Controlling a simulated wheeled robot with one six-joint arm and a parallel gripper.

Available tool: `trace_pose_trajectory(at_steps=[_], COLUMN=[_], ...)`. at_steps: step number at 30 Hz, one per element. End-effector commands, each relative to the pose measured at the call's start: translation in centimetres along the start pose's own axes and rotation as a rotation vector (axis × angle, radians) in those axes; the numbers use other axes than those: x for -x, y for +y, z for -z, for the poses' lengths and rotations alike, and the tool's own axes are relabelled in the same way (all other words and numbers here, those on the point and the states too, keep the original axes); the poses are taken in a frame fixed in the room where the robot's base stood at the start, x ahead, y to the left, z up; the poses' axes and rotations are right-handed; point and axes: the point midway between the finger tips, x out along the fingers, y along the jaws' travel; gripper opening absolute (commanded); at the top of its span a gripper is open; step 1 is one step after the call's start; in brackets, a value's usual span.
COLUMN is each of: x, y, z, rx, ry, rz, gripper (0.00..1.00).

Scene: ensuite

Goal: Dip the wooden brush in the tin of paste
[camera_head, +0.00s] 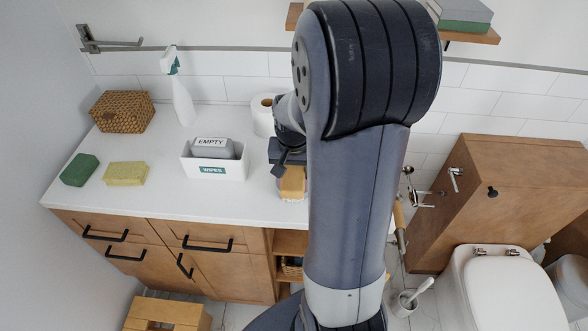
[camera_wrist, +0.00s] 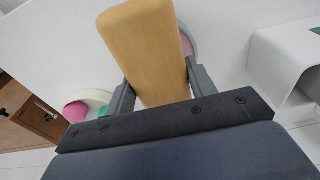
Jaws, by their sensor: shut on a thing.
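The wooden brush (camera_wrist: 143,40) is held in my gripper (camera_wrist: 157,88), with its broad tan wooden back filling the middle of the wrist view. The two grey fingers are shut on its sides. In the wrist view a round pale-rimmed thing with a pinkish inside (camera_wrist: 188,42) shows partly behind the brush. It may be the tin of paste; I cannot tell. No tin is visible in the head view.
The white wipes box (camera_head: 214,167) stands left of my gripper, with a grey "EMPTY" piece in it. A paper roll (camera_head: 263,116), spray bottle (camera_head: 182,101), woven basket (camera_head: 122,111), green sponge (camera_head: 80,170) and yellow sponge (camera_head: 125,174) are on the counter. My arm hides its right part.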

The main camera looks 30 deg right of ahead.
Motion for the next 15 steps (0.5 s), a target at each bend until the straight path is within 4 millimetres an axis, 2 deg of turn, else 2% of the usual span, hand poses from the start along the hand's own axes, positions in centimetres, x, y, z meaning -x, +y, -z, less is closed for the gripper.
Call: trace_pose_trajectory(at_steps=[6,15], x=[0.1,2.5], y=[0.0,0.0], z=[-0.1,0.2], rx=[0.0,0.0], ry=[-0.004,-0.003], rz=[-0.001,-0.001], gripper=[0.34,0.34])
